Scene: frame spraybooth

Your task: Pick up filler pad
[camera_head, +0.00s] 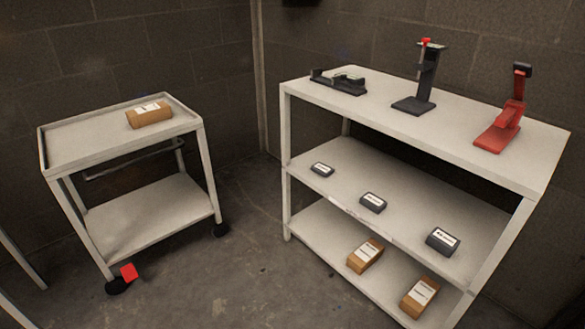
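No thing in view can be told for certain as the filler pad, since the labels are too small to read. Three dark grey blocks with white labels lie in a row on the middle shelf: a left one (321,169), a middle one (373,203) and a right one (442,242). Two brown packs with white labels lie on the bottom shelf, one on the left (366,256) and one on the right (420,297). A similar brown pack (149,116) lies on the cart's top. Neither of my grippers is in view.
The white shelf unit (430,133) carries a low black fixture (338,82), a black stand with a red tip (426,80) and a red stand (503,115) on top. The wheeled white cart (85,142) stands left, its lower shelf empty. Bare floor (250,215) lies between them.

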